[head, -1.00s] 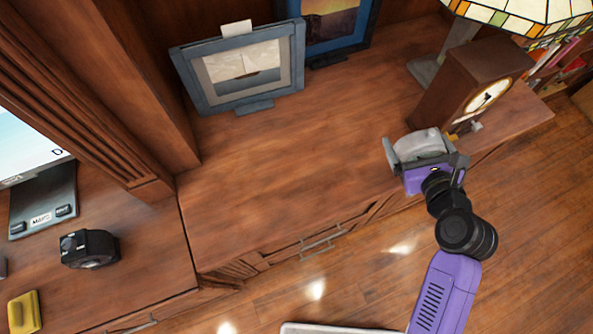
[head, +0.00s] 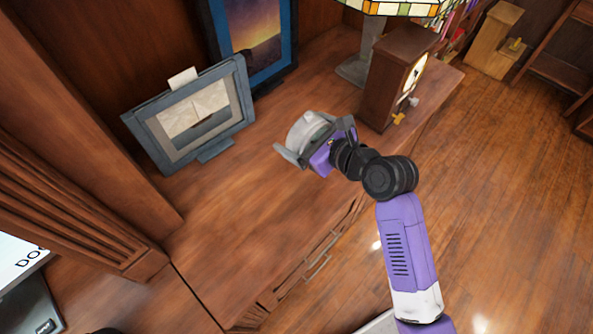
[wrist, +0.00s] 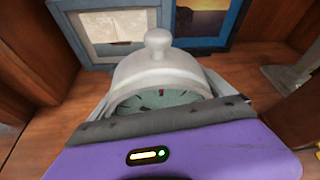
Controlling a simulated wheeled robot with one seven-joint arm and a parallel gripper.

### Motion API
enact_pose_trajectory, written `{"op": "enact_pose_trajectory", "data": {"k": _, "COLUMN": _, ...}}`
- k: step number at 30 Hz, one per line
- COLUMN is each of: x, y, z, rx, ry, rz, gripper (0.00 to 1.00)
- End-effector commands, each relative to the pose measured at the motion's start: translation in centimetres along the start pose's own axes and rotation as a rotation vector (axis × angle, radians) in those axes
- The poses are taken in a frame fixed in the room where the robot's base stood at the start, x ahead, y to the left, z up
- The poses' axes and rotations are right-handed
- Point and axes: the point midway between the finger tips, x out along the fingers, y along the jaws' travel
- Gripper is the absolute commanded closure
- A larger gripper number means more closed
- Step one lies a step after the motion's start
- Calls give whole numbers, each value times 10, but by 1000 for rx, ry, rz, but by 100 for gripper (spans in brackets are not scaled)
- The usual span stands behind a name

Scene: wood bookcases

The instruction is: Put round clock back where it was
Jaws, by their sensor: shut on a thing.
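The round clock is a small pale grey clock with a knob on top and a dark greenish face; it shows in the wrist view (wrist: 165,75) and in the head view (head: 306,130). My gripper (head: 312,140) is shut on it, a finger on either side. It holds the clock over the wooden cabinet top (head: 235,235), in front of the picture frames. The lower part of the clock is hidden behind my gripper's purple body in the wrist view. I cannot tell whether the clock touches the wood.
A grey picture frame (head: 228,105) stands at the left, with a blue-framed picture (head: 284,50) behind it. A wooden pendulum clock (head: 385,85) and a stained-glass lamp (head: 372,45) stand at the right. The cabinet top's front middle is clear.

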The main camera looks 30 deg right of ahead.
Motion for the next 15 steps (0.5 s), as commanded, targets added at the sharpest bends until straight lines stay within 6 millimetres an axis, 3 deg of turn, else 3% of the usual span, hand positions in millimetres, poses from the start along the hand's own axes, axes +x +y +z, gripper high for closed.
{"op": "enact_pose_trajectory", "data": {"k": 3, "x": 12, "y": 7, "z": -29, "rx": 3, "ry": 1, "rz": 1, "gripper": 77}}
{"op": "enact_pose_trajectory", "data": {"k": 9, "x": 29, "y": 14, "z": -67, "rx": 1, "ry": -1, "rz": 0, "gripper": 77}}
{"op": "enact_pose_trajectory", "data": {"k": 15, "x": 36, "y": 18, "z": -85, "rx": 0, "ry": -3, "rz": 0, "gripper": 77}}
